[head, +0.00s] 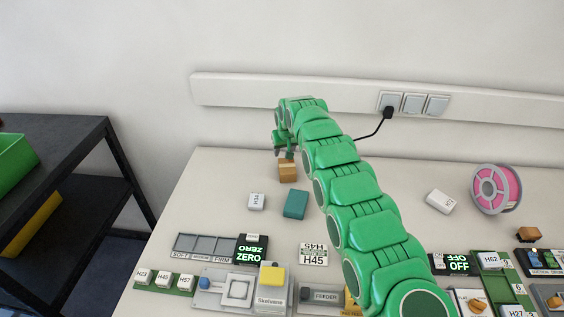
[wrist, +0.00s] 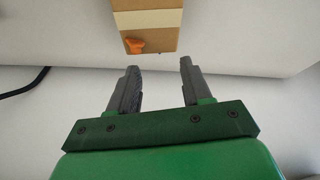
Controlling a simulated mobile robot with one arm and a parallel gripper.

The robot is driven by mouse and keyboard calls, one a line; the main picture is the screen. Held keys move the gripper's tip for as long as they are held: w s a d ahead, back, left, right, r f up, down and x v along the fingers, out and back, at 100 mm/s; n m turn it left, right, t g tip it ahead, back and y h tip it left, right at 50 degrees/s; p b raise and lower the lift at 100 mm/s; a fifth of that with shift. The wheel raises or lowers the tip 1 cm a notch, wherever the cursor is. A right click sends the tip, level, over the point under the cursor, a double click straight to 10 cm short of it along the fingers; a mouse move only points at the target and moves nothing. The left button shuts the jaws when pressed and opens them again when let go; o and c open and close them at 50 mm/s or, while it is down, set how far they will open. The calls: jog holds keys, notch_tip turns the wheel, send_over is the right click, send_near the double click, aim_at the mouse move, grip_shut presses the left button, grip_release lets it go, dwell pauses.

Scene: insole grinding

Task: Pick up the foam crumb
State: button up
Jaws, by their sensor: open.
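A small orange piece, which looks like the foam crumb (wrist: 134,45), shows in the wrist view against the lower left end of a brown box (wrist: 150,20) with a pale band. I cannot tell whether it lies on the box or beside it. My gripper (wrist: 159,66) is open and empty, its two dark fingers pointing towards the box, with the crumb beyond the left fingertip. In the head view my gripper (head: 284,148) is at the back left of the table, just above and behind the brown box (head: 288,172). I cannot make out the crumb there.
A teal block (head: 295,204) and a white labelled block (head: 256,201) stand in front of the box. A white wall rail with sockets (head: 411,103) runs behind. A pink spool (head: 496,188) is at the right.

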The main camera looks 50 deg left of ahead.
jog(key=shift+x, duration=2.85)
jog(key=shift+s+d, duration=0.1)
grip_shut()
